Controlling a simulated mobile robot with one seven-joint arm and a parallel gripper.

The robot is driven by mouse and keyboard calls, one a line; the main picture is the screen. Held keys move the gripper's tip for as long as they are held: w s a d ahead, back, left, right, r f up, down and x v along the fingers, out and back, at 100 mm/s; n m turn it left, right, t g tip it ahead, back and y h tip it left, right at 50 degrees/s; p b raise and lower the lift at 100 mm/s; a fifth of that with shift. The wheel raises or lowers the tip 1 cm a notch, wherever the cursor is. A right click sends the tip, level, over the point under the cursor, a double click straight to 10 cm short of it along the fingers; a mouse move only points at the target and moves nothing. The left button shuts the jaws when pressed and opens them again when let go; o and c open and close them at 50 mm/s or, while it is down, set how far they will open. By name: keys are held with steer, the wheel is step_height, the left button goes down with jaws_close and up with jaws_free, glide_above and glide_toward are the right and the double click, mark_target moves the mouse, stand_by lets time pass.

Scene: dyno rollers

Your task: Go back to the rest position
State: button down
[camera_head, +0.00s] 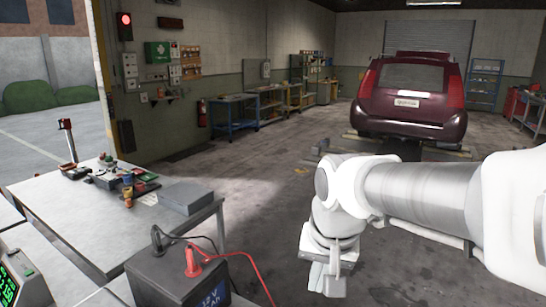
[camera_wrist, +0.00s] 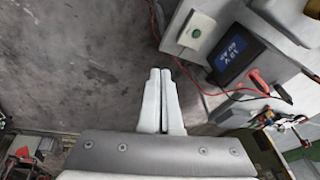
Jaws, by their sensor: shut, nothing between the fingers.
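My gripper (camera_wrist: 160,78) shows in the wrist view with its two pale fingers shut together and nothing between them. It points over bare grey floor. In the head view my gripper (camera_head: 328,279) hangs low at the end of my white arm, to the right of the black battery and clear of the table. The fingertips are small there.
A black battery (camera_head: 177,283) with a red clamp (camera_head: 193,262) and cables stands front left; it also shows in the wrist view (camera_wrist: 236,56). A grey table (camera_head: 88,224) holds tools and a grey box (camera_head: 186,197). A maroon car (camera_head: 411,96) stands behind on a lift. Floor between is clear.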

steer(key=s+d+n+t, duration=0.1)
steer(key=s+d, duration=0.2)
steer(key=s, duration=0.2)
steer(key=s+d+r+n+t, duration=0.1)
steer(key=s+d, duration=0.2)
steer(key=s, duration=0.3)
steer(key=shift+d+n+h, duration=0.25)
steer(key=shift+n+h, duration=0.05)
steer(key=shift+a+r, duration=0.1)
stand_by(0.7)
